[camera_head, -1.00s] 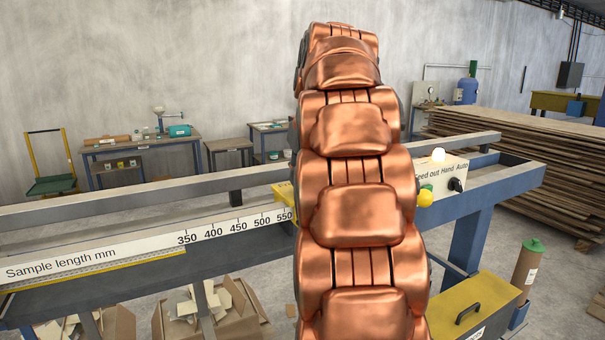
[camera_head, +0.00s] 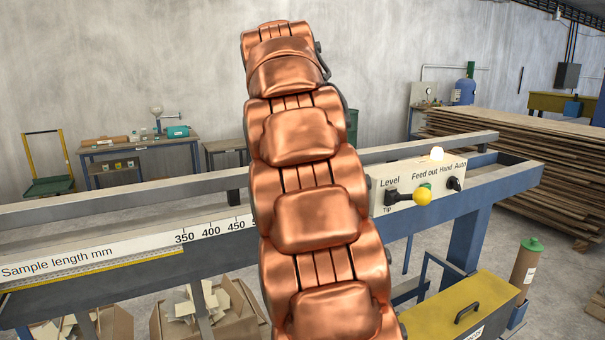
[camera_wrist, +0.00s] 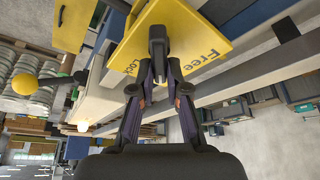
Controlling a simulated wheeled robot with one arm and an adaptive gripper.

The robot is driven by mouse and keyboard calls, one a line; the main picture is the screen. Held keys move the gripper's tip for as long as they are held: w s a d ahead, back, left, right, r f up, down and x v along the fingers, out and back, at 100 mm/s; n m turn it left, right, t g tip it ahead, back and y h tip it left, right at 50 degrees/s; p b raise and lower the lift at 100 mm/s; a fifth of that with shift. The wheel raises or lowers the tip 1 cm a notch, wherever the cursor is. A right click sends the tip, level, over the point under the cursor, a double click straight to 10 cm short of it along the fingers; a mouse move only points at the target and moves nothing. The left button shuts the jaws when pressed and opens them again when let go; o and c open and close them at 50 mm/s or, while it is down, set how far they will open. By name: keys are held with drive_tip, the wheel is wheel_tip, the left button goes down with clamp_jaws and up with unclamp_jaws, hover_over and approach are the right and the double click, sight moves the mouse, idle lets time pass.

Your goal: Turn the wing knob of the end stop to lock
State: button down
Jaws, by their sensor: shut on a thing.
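The yellow end stop (camera_wrist: 190,18) fills the top middle of the wrist view, with the words "Free" and "Lock" on its face. Its dark wing knob (camera_wrist: 157,38) stands out from that face and reaches down between the fingers of my gripper (camera_wrist: 160,70). The fingers are closed in on the knob from both sides. In the head view my copper arm hides the end stop, the knob and the gripper.
The rail with the sample length scale (camera_head: 100,258) runs across the head view. Right of my arm is a control panel (camera_head: 383,181) with a yellow-ball lever (camera_head: 422,196). A yellow-topped box (camera_head: 450,310) stands lower right.

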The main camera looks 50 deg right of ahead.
drive_tip(key=m+g, duration=0.1)
drive_tip(key=m, duration=0.2)
drive_tip(key=shift+s, duration=0.1)
drive_tip(key=shift+s+m+g+p, duration=0.1)
drive_tip(key=shift+m+g+p, duration=0.6)
drive_tip(key=shift+m, duration=0.5)
drive_tip(key=shift+s+m+p, duration=0.1)
drive_tip(key=shift+m+p, duration=0.95)
drive_tip(key=shift+m, duration=0.05)
drive_tip(key=shift+g, duration=0.3)
drive_tip(key=shift+f+m, duration=0.1)
drive_tip(key=shift+m, duration=0.2)
drive_tip(key=c, duration=1.2)
unclamp_jaws()
drive_tip(key=shift+o, duration=0.2)
